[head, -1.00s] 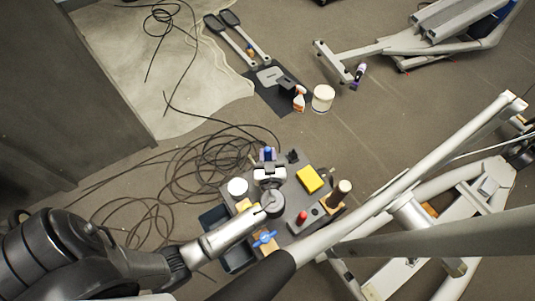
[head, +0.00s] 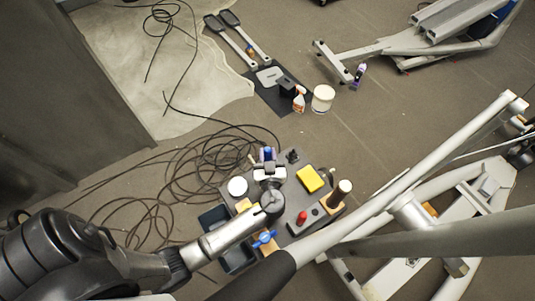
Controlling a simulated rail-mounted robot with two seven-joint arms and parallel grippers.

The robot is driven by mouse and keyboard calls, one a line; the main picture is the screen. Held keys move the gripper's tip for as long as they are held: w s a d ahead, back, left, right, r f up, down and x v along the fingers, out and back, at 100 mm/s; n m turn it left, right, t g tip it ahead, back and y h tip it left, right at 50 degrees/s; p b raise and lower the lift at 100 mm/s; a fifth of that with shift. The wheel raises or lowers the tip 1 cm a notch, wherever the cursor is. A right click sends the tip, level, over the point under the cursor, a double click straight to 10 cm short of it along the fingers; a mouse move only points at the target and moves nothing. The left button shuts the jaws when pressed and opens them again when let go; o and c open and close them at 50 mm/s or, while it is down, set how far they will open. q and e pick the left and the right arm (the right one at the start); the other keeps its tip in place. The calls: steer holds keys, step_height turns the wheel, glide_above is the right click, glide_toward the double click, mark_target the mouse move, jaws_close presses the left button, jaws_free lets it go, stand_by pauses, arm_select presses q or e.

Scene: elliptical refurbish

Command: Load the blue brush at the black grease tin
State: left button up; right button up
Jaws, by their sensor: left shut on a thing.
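My left gripper (head: 268,165) is over the far side of a small dark work top (head: 285,224), reached by my arm from the lower left. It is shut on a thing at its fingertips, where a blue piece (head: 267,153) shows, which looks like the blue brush. The hand covers much of it, and its bristles cannot be made out. A small black round thing (head: 292,155), perhaps the black grease tin, stands just right of the fingertips at the far edge of the top. I cannot tell whether brush and tin touch. My right gripper is not in view.
The top also bears a yellow block (head: 310,179), a white round tub (head: 237,186), a red-topped item (head: 302,217), a dark-capped bottle (head: 342,188) and a blue winged knob (head: 264,238). Looped black cable (head: 165,190) lies left. The elliptical's pale frame (head: 440,155) crosses the right.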

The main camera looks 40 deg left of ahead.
mark_target(268, 150)
arm_select(q)
steer(key=shift+f, duration=0.15)
stand_by(0.4)
steer(key=shift+f+b, duration=0.1)
steer(key=shift+b, duration=0.3)
stand_by(0.8)
steer(key=shift+s+r+p, duration=0.1)
steer(key=shift+r+p, duration=0.35)
steer(key=shift+r, duration=0.5)
step_height(268, 150, up, 2)
steer(key=shift+r+p, duration=0.1)
steer(key=shift+p, duration=0.35)
steer(key=shift+r+p, duration=0.7)
steer(key=shift+r, duration=0.85)
steer(key=shift+r, duration=0.1)
